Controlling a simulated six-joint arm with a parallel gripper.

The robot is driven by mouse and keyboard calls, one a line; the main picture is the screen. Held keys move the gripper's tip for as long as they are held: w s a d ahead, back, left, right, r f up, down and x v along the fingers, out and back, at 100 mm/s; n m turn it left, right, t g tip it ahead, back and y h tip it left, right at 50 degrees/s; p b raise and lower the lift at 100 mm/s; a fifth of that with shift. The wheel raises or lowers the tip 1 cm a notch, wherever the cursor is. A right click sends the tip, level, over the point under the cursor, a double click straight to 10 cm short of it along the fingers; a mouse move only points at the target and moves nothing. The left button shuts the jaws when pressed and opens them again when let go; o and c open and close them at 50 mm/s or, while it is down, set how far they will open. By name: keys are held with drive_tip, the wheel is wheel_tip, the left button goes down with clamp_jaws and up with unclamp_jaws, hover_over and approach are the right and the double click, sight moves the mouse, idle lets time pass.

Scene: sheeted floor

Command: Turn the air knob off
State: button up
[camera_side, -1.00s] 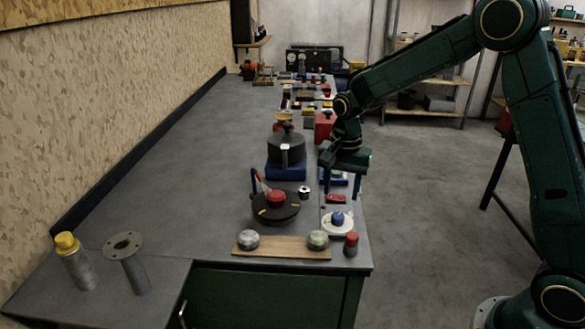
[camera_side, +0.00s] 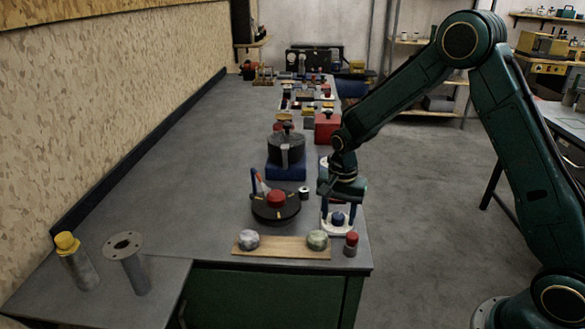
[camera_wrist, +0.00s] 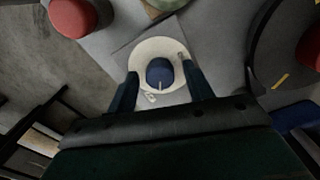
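The air knob is probably the blue knob (camera_side: 338,218) on a round white base (camera_side: 328,229) near the bench's front right edge. In the wrist view the blue knob (camera_wrist: 159,72) shows a pale pointer mark on its near side and sits on the white disc (camera_wrist: 146,50). My gripper (camera_side: 338,211) points down above it. In the wrist view my gripper (camera_wrist: 160,71) is open, with one finger to each side of the knob. The fingers look apart from the knob; their exact height over the base is unclear.
A red-topped cylinder (camera_side: 351,243) stands close in front of the knob. A wooden strip with two rounded stones (camera_side: 248,239) lies to the front left. A dark turntable with a red knob (camera_side: 276,198) is to the left. Open floor lies right of the bench.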

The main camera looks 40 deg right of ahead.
drive_tip(key=c, duration=0.9)
drive_tip(key=shift+n, duration=0.3)
drive_tip(key=n, duration=0.9)
drive_tip(key=shift+n, duration=0.3)
drive_tip(key=n, duration=0.3)
drive_tip(key=shift+n, duration=0.4)
drive_tip(key=n, duration=0.3)
drive_tip(key=shift+n, duration=0.3)
drive_tip(key=n, duration=0.6)
drive_tip(key=shift+w, duration=0.1)
drive_tip(key=shift+n, duration=0.3)
